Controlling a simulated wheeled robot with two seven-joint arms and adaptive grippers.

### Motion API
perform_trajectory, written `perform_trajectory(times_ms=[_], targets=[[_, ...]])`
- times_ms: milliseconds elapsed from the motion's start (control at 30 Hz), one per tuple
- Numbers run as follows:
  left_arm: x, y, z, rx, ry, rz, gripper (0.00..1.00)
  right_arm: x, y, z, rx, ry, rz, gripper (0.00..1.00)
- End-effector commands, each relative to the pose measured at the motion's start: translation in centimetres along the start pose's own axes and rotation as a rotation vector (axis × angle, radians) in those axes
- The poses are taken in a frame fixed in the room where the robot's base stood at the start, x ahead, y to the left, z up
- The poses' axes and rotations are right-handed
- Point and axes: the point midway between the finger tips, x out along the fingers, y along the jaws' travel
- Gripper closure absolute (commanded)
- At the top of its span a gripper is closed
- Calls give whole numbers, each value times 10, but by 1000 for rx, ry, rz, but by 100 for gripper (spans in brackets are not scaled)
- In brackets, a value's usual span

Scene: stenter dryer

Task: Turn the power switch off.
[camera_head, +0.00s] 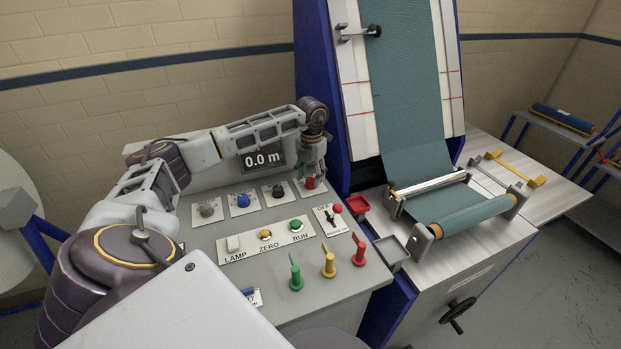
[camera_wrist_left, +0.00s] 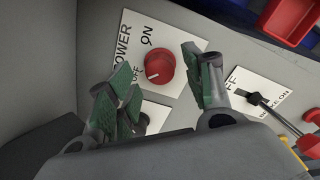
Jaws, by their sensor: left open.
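The power switch is a red round knob (camera_wrist_left: 160,69) on a white plate lettered POWER, ON and OFF. A small white mark shows on the knob's lower left, on the side of the OFF label. In the head view the knob (camera_head: 310,184) is at the back right of the grey console, partly hidden by my gripper. My left gripper (camera_head: 313,171) is above it, pointing down. In the left wrist view my left gripper (camera_wrist_left: 158,66) is open, with its green-padded fingers on either side of the knob; I cannot tell whether they touch it. My right gripper is out of view.
Grey, blue and black knobs (camera_head: 243,200) line the console to the left. Buttons and coloured pegs (camera_head: 328,264) stand in front. A display (camera_head: 262,160) is behind.

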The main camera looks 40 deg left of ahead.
Motion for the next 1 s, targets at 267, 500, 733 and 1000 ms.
perform_trajectory(times_ms=[267, 500, 733, 1000], targets=[[-40, 0, 1, 0, -5, -1, 49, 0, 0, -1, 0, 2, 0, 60], [-75, 0, 1, 0, -4, -1, 49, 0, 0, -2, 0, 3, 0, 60], [-98, 0, 1, 0, -4, -1, 49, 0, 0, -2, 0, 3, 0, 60], [-104, 0, 0, 0, -1, 0, 49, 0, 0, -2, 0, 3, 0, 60]])
